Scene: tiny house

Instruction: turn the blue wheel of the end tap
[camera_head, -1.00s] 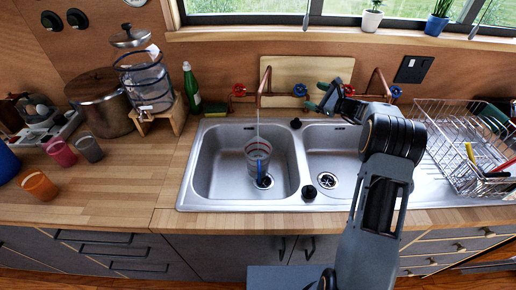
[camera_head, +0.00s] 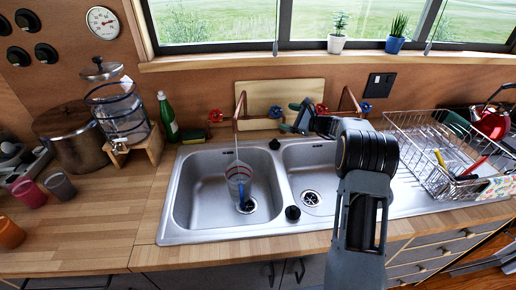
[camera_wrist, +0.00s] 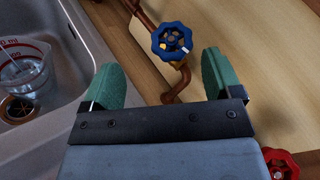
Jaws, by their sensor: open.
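Two copper taps stand behind the double sink, each with a red and a blue wheel. The left tap's blue wheel (camera_head: 275,112) is just left of my gripper (camera_head: 290,116). The right tap's blue wheel (camera_head: 365,106) is farther right, beyond my wrist. In the wrist view my gripper (camera_wrist: 160,72) is open and empty, with green finger pads. A blue wheel (camera_wrist: 171,40) on a copper pipe shows ahead, between the finger directions, apart from both pads. A red wheel (camera_wrist: 280,164) is at the lower right, partly cut off.
A thin stream falls from the left tap into a clear measuring cup (camera_head: 239,174) in the left basin (camera_head: 187,195). A board (camera_head: 255,92) leans behind the taps. A dish rack (camera_head: 425,150) stands right; a green bottle (camera_head: 168,118) stands left.

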